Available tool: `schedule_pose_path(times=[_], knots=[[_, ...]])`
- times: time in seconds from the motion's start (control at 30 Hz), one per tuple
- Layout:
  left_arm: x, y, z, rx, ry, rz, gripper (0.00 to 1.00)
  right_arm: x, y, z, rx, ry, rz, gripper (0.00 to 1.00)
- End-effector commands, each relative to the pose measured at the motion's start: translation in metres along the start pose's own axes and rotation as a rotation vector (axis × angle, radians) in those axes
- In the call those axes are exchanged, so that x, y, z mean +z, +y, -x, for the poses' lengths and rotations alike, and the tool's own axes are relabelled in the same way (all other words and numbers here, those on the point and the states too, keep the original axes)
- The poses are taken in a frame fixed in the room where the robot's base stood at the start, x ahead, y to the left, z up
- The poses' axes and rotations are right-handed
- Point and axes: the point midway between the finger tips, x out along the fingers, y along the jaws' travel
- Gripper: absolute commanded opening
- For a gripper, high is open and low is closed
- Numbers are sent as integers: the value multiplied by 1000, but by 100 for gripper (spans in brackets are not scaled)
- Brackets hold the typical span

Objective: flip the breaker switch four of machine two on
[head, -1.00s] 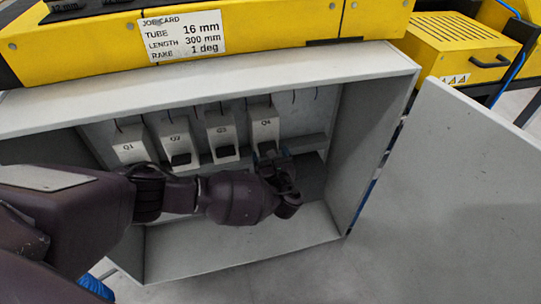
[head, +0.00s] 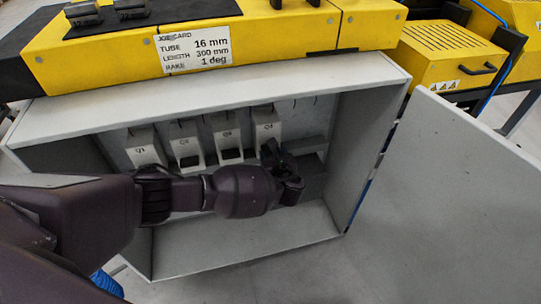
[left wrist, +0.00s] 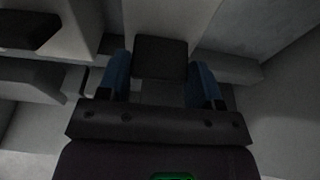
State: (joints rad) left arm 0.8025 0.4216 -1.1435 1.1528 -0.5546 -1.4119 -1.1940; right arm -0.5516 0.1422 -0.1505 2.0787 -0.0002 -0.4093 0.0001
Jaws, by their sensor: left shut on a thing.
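Breaker switch four is the light grey unit marked Q4 (head: 266,125), the rightmost of the labelled row in the open cabinet. Its black lever (left wrist: 160,57) shows in the left wrist view between two blue fingertips. My left gripper (head: 274,150) is shut on that lever, at the lower part of Q4. The gripper hides the lever in the head view, so its position on the breaker is hard to read there. My right gripper is not in view.
Breakers Q3 (head: 226,138), Q2 (head: 186,148) and Q1 (head: 144,150) stand to the left, close beside my arm. The cabinet's grey door (head: 465,190) stands open at the right. A yellow machine (head: 290,35) sits above the cabinet.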

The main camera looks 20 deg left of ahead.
Motion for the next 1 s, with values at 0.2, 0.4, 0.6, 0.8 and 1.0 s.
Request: schedule_pose_path(times=[0.2,0.4,0.6,0.8,1.0], knots=[[24,0,4,1,190,8,36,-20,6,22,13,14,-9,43],[32,-1,4,0,366,6,36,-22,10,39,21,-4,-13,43],[36,0,2,1,509,4,36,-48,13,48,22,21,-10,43],[39,0,0,0,606,2,36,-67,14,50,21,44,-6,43],[39,0,-2,0,655,0,36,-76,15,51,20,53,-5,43]])
